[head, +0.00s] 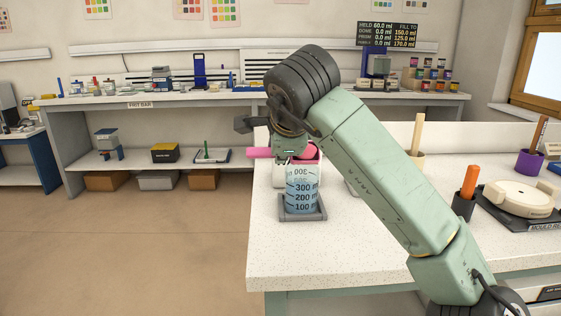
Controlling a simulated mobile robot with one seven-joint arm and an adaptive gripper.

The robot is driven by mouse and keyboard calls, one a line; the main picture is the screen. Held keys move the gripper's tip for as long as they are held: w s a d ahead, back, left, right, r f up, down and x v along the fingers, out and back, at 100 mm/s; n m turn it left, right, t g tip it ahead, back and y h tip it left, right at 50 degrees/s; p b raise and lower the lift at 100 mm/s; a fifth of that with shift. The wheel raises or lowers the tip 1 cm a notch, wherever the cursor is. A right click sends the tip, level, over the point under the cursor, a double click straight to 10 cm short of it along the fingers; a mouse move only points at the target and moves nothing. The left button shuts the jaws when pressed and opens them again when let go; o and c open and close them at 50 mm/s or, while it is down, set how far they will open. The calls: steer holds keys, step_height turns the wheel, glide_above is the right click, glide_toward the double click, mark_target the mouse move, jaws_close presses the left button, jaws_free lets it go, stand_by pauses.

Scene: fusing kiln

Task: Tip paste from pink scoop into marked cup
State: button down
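The pink scoop (260,152) is at my gripper (290,158), with its handle sticking out to the left and a pink part showing to the right. My gripper appears shut on it, though my wrist partly hides the fingers. The clear bluish marked cup (302,193) stands upright on a grey base (303,214) near the counter's left edge. Its marks read 100, 200 and 300 ml. The scoop is above the cup's rim, partly overlapping it in this view. The paste inside the scoop cannot be seen.
A dark sign (387,34) reads held 60.0 ml, with three 0.0 ml rows and fill-to values 150.0, 125.0 and 170.0. A pale container behind the cup is mostly hidden. A dark holder (463,207) and a white round device (519,198) stand right. The front counter (350,250) is clear.

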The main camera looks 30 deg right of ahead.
steer(key=shift+s+a+f+t+h+b, duration=0.15)
steer(key=shift+t+h+b, duration=0.3)
steer(key=shift+b, duration=1.2)
steer(key=shift+d+f+t+h+b, duration=0.15)
steer(key=shift+t+b, duration=0.45)
steer(key=shift+b, duration=1)
steer(key=shift+s+a+f+t+h+b, duration=0.2)
steer(key=shift+t+h+b, duration=0.3)
steer(key=shift+b, duration=1.15)
steer(key=shift+w+r+t+b, duration=0.2)
steer(key=shift+t+b, duration=0.15)
steer(key=shift+b, duration=0.2)
steer(key=shift+s+a, duration=0.1)
